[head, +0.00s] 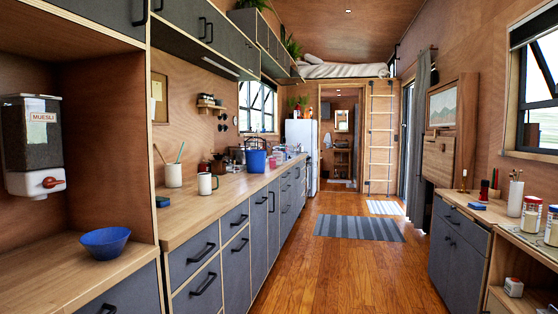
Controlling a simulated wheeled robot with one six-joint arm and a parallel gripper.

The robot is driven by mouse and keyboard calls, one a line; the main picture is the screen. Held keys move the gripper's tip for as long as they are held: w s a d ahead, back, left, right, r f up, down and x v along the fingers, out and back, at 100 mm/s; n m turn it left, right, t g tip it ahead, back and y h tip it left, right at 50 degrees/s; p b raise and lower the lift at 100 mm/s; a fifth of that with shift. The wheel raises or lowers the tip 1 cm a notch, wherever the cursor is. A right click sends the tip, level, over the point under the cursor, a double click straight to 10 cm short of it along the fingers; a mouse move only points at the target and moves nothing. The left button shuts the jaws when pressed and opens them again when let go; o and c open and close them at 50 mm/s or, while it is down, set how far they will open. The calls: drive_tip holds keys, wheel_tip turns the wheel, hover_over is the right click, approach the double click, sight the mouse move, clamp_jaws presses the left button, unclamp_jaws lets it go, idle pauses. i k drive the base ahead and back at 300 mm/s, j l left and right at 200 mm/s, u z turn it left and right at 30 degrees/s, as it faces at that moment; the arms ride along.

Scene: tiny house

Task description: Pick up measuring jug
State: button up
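I cannot make out a measuring jug for certain. A small cluster of partly clear items (237,155) stands far along the left counter, behind a blue basket, too small to tell apart. A white mug (205,184) with a dark handle stands nearer on that counter. My gripper is not in view.
The left counter (190,212) also bears a white pot (173,174) with utensils and the blue basket (256,161). A blue bowl (105,242) sits at the near left below a muesli dispenser (33,145). The wooden floor (320,265) is clear around a striped rug (358,228). A cabinet (459,245) stands right.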

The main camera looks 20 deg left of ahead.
sight(277, 155)
drive_tip(key=i+u, duration=0.3)
drive_tip(key=i, duration=2.65)
drive_tip(key=i+l, duration=0.1)
drive_tip(key=i, duration=1.05)
drive_tip(key=i+u, duration=0.1)
drive_tip(key=i, duration=1)
